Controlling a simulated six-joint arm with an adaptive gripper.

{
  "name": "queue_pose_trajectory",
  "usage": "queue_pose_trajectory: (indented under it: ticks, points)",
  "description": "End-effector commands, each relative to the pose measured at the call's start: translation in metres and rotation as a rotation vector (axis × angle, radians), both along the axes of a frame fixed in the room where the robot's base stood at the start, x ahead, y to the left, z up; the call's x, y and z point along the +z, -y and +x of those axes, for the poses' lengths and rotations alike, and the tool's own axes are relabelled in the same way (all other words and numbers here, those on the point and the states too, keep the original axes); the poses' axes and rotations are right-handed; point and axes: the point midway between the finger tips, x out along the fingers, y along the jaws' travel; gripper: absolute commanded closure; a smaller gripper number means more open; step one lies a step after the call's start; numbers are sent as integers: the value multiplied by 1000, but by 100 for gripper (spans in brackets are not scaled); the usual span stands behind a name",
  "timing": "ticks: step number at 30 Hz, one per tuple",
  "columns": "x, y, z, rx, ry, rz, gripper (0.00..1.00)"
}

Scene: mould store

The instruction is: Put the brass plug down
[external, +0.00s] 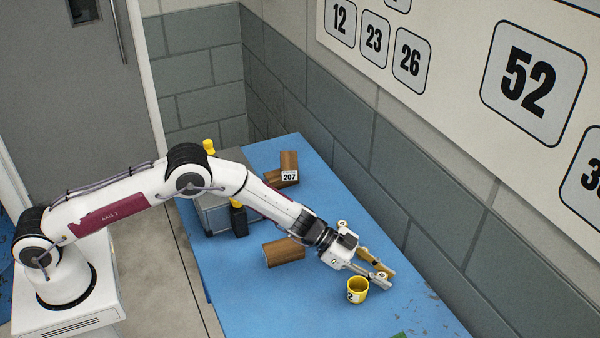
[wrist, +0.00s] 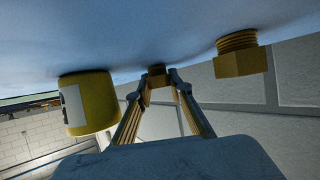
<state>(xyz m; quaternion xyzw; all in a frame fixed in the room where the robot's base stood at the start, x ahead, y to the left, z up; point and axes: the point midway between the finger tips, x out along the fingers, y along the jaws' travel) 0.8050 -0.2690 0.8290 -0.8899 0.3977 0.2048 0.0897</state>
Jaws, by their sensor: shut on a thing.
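The wrist view appears upside down, with the blue tabletop along its top. My gripper (wrist: 160,74) is shut on a brass plug (wrist: 157,69) at its fingertips, close to the tabletop; whether the plug touches it I cannot tell. A second brass plug (wrist: 240,62) stands on the table with its thread toward the surface, to the right of the fingers. In the external view my gripper (external: 386,273) is low over the right part of the table, and the held plug is not clear there.
A yellow cup (external: 356,291) with a white label stands close beside my fingers, left in the wrist view (wrist: 92,108). Brown blocks with a 207 tag (external: 289,176) and a grey box (external: 214,217) are farther back. A wall borders the table (external: 240,305).

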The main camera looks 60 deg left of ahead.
Motion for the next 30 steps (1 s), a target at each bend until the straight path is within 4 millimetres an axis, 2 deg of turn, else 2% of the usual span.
queue_pose_trajectory:
  ticks: [2,3,18,30]
  points:
    - [-2,0,0,0,-1,-1,100]
    - [-2,0,0,0,-1,-1,72]
    - [2,0,0,0,1,1,71]
    - [12,-17,-15,0,-1,0,71]
